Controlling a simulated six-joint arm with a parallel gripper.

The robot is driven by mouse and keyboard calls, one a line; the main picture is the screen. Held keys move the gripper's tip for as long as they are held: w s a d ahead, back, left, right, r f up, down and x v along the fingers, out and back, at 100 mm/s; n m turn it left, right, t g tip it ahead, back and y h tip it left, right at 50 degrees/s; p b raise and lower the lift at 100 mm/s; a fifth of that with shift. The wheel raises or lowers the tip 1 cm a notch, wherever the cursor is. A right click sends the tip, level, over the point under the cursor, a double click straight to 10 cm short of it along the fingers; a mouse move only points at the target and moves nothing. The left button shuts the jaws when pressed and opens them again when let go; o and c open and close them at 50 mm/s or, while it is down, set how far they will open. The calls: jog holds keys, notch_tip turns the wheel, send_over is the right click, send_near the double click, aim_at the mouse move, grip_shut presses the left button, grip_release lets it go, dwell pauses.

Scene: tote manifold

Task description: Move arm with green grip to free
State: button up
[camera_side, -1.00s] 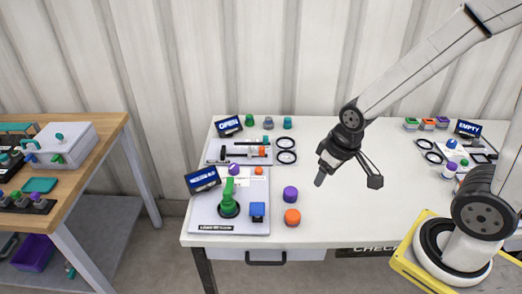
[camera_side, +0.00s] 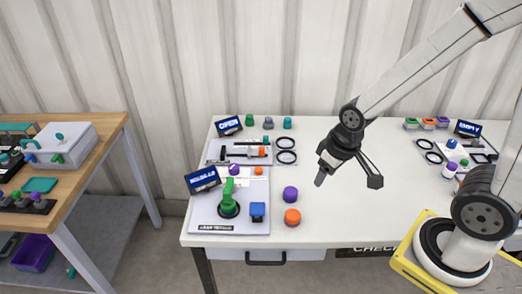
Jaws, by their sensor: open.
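The arm with the green grip (camera_side: 229,195) stands upright on a dark and green round base on a light board (camera_side: 205,216) at the front left of the white table. A small blue sign (camera_side: 203,180) stands at the board's back left corner; its lettering is too blurred to read. A blue block (camera_side: 257,210) on a dark stem sits right of the green grip. My gripper (camera_side: 348,183) hangs above the middle of the table, right of the board. Its fingers are spread apart, with nothing between them, well away from the green grip.
A purple knob (camera_side: 290,193) and an orange knob (camera_side: 292,217) stand right of the board. Behind it, another board (camera_side: 216,152) carries a black lever, with black rings (camera_side: 286,157) beside it. A wooden bench (camera_side: 92,154) stands left.

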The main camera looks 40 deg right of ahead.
jog(key=shift+o, duration=0.6)
jog(key=n+g, duration=0.2)
jog(key=n, duration=0.7)
send_over(227, 191)
jog(key=f, duration=0.5)
jog(key=shift+s+d+f, duration=0.3)
jog(key=shift+d+f, duration=0.05)
jog(key=shift+f, duration=0.05)
jog(key=shift+w+a+f+g, duration=0.25)
jog(key=shift+w+a+g, duration=0.05)
jog(key=shift+w+a, duration=0.1)
jog(key=shift+f, duration=3.9)
